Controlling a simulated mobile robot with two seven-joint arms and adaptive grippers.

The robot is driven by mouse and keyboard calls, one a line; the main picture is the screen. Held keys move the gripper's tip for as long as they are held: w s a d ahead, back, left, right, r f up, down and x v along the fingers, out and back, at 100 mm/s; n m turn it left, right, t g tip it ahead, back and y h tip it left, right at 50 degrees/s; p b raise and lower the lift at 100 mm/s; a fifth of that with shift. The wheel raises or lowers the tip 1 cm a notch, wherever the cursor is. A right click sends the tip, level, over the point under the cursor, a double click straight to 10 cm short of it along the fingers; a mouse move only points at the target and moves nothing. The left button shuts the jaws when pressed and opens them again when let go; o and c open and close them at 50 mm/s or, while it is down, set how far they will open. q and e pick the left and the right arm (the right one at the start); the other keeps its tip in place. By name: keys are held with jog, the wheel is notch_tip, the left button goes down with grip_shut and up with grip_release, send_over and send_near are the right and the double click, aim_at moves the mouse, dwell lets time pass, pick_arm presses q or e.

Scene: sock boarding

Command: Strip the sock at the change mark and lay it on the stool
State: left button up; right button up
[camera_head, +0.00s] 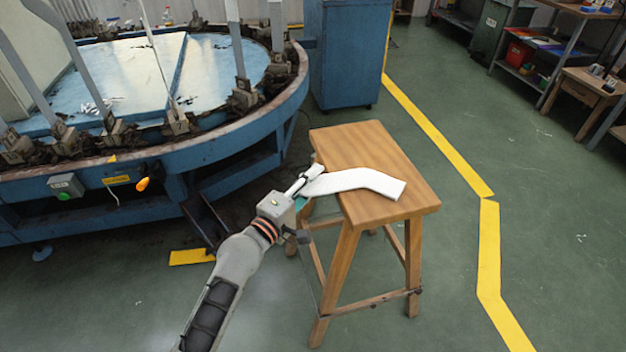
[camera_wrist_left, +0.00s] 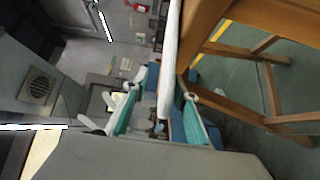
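The white sock (camera_head: 362,181) lies flat across the front part of the wooden stool's top (camera_head: 365,145). Its right end is on the stool, and its left end sticks out past the stool's left edge. My left gripper (camera_head: 306,182) is at that overhanging end. In the left wrist view the teal-padded fingers (camera_wrist_left: 160,92) stand apart, with the sock (camera_wrist_left: 172,50) edge-on between them. A gap shows beside the sock, so the fingers look open around it. My right gripper is in neither view.
The blue boarding machine (camera_head: 250,119) with upright boards curves along the left. A blue cabinet (camera_head: 345,55) stands behind the stool. Yellow floor lines (camera_head: 440,140) run to the right. Benches (camera_head: 590,85) stand at the far right. The floor right of the stool is clear.

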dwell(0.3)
pick_arm(q)
jog(key=v, duration=1.2)
